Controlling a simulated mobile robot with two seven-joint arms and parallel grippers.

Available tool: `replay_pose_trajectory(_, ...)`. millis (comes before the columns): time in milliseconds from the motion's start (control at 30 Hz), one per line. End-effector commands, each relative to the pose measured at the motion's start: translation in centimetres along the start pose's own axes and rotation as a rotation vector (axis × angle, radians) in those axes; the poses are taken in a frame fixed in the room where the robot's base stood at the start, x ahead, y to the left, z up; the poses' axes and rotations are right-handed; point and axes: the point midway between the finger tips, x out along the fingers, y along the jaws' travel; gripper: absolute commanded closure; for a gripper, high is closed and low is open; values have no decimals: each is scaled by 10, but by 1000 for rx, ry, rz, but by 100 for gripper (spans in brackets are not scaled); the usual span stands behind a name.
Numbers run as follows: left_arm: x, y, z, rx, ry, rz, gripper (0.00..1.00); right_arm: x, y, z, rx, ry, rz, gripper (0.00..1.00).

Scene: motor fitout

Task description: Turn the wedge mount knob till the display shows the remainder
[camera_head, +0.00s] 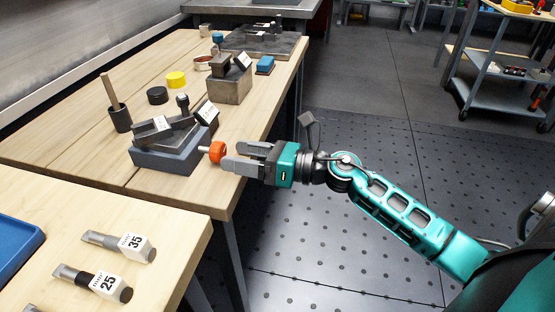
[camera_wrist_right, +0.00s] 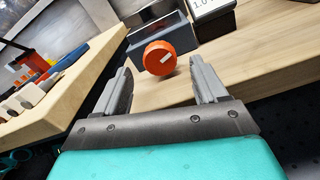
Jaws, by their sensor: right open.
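The wedge mount (camera_head: 165,150) is a grey-blue block with a dark sloped top, standing near the front edge of the wooden bench. Its orange knob (camera_head: 217,152) sticks out on the right on a short shaft. In the right wrist view the knob (camera_wrist_right: 160,58) has a pale mark on its face. My right gripper (camera_head: 232,157) is open, its fingers pointing at the knob. In the wrist view the knob lies ahead, between the lines of the two fingers, with nothing held. My left gripper is not visible.
A dark cup with a wooden handle (camera_head: 119,118), a black puck (camera_head: 157,95) and a yellow puck (camera_head: 175,79) stand behind the mount. A block with a device (camera_head: 231,84) stands farther back. The nearer table holds tools labelled 35 (camera_head: 130,245) and 25 (camera_head: 100,282).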

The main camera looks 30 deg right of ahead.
Motion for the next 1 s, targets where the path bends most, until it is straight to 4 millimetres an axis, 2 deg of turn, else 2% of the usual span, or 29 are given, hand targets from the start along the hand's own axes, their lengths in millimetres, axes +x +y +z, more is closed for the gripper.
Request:
replay_pose_trajectory(100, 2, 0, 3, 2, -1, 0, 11, -27, 0, -3, 0, 5, -1, 29)
replay_pose_trajectory(300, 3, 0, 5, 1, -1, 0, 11, -66, 0, -2, 2, 4, -2, 29)
replay_pose_trajectory(500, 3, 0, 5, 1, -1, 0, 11, -92, 0, -1, 2, 1, -1, 29)
replay_pose_trajectory(700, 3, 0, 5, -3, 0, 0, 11, -101, 0, 0, 0, 0, 0, 29)
replay_pose_trajectory(1000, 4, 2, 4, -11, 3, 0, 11, -100, 0, 0, -1, -1, 1, 29)
